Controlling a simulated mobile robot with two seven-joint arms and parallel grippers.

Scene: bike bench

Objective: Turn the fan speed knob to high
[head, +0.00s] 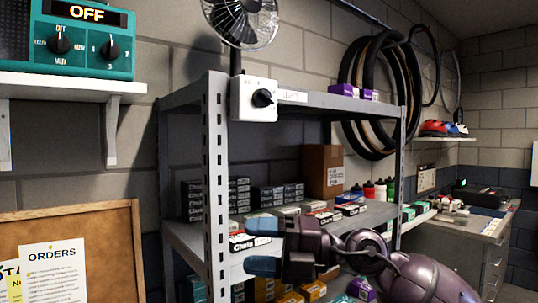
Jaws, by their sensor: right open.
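The fan (240,22), with a wire cage, stands at the top of the grey shelf rack. Its speed knob (263,98) is a black dial on a white control box (241,100) at the rack's upper front corner. The marks on the box are too small to read, so I cannot tell the knob's setting. My right gripper (258,246) is in front of the lower shelves, well below the knob and apart from it. Its blue-tipped fingers point left and are open with nothing between them. My left gripper is not in view.
A teal radio (82,40) reading OFF, with its own knobs, sits on a white wall shelf (70,88) at left. The metal rack (215,180) holds boxes and bottles behind my gripper. A cork board (110,240) stands at lower left. Tires (370,80) hang behind.

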